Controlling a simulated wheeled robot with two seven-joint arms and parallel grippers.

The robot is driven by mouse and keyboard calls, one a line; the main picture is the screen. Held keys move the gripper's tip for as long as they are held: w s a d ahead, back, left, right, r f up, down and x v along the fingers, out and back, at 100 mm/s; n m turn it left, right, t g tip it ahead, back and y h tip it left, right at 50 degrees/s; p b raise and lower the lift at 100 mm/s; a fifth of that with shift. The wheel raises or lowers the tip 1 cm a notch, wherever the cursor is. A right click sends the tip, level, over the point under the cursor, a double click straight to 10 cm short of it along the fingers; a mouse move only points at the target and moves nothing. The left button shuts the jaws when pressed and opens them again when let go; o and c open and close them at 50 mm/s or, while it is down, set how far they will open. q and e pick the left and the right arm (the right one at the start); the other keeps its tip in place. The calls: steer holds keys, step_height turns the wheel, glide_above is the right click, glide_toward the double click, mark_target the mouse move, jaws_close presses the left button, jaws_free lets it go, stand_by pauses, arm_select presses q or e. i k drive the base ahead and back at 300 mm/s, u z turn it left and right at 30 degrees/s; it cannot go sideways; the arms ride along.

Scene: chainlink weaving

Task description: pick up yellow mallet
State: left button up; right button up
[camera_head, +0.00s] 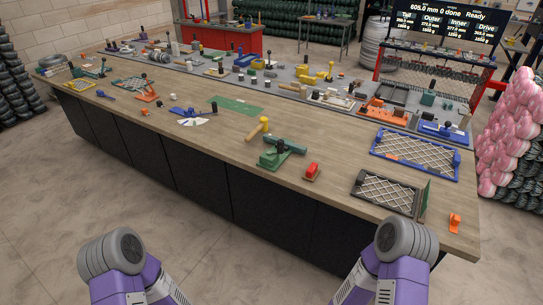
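The yellow mallet (258,130) lies on the wooden workbench (330,182), near the middle of its front half. It has a yellow head and a pale handle. It lies just behind and to the left of a green bench tool (278,152). Both my arms show only as grey and purple links at the bottom of the view, in front of the bench. Neither of my grippers is in view. Nothing visible touches the mallet.
A red-topped block (312,171) sits right of the green tool. Mesh panels in a dark frame (387,193) and a blue frame (415,154) lie at the right. A green mat (236,106) lies behind the mallet. Many small tools crowd the bench's back strip.

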mark_target(263, 127)
steer(key=u, duration=0.65)
steer(key=i, duration=1.55)
steer(key=z, duration=0.85)
steer(key=i, duration=0.35)
steer(key=z, duration=0.45)
